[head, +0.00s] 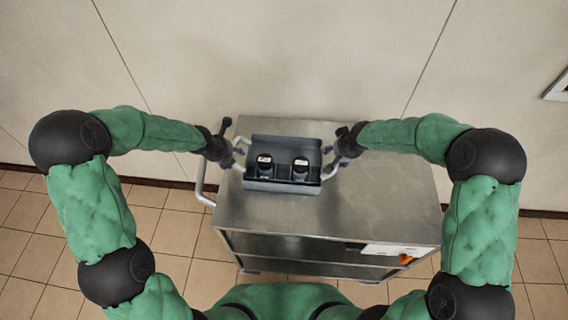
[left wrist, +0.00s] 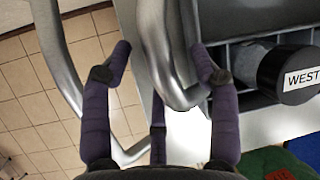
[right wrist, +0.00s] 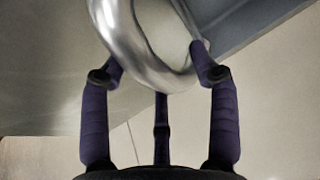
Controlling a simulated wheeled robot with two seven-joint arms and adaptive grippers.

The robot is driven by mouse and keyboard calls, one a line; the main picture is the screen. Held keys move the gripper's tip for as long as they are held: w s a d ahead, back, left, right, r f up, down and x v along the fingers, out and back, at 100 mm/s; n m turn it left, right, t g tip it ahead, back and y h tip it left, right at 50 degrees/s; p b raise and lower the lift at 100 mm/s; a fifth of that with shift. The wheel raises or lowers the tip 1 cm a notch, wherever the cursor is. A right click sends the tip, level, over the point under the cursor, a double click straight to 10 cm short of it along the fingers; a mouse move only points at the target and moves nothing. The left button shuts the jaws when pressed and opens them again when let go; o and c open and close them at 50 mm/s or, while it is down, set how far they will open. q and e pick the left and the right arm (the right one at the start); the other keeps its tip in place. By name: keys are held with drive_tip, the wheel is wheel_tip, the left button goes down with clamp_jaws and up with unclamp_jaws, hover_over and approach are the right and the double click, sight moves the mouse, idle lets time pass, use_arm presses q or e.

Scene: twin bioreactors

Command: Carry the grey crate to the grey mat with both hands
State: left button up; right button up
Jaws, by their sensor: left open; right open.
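The grey crate (head: 284,143) sits upright on top of a steel cart, with a looped metal handle at each end. Two dark bottles with pale labels stand in it; one label (left wrist: 300,80) reads "WEST". My left gripper (head: 234,154) is open at the crate's left handle; in the left wrist view the handle (left wrist: 160,55) passes between its spread fingers. My right gripper (head: 337,157) is open at the right handle; in the right wrist view the shiny handle loop (right wrist: 130,45) lies between its fingers. No grey mat shows in any view.
The steel cart (head: 390,200) has free top surface right of the crate and in front of it. Its push rail (head: 200,180) juts out on the left. A white panel with an orange part (head: 405,259) is at its front right. A pale wall stands close behind.

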use_arm(q)
clamp_jaws()
use_arm(e)
clamp_jaws()
use_arm(q)
drive_tip(key=shift+r, duration=0.2)
use_arm(e)
drive_tip(key=shift+w+r, duration=0.1)
drive_tip(key=shift+r, duration=0.15)
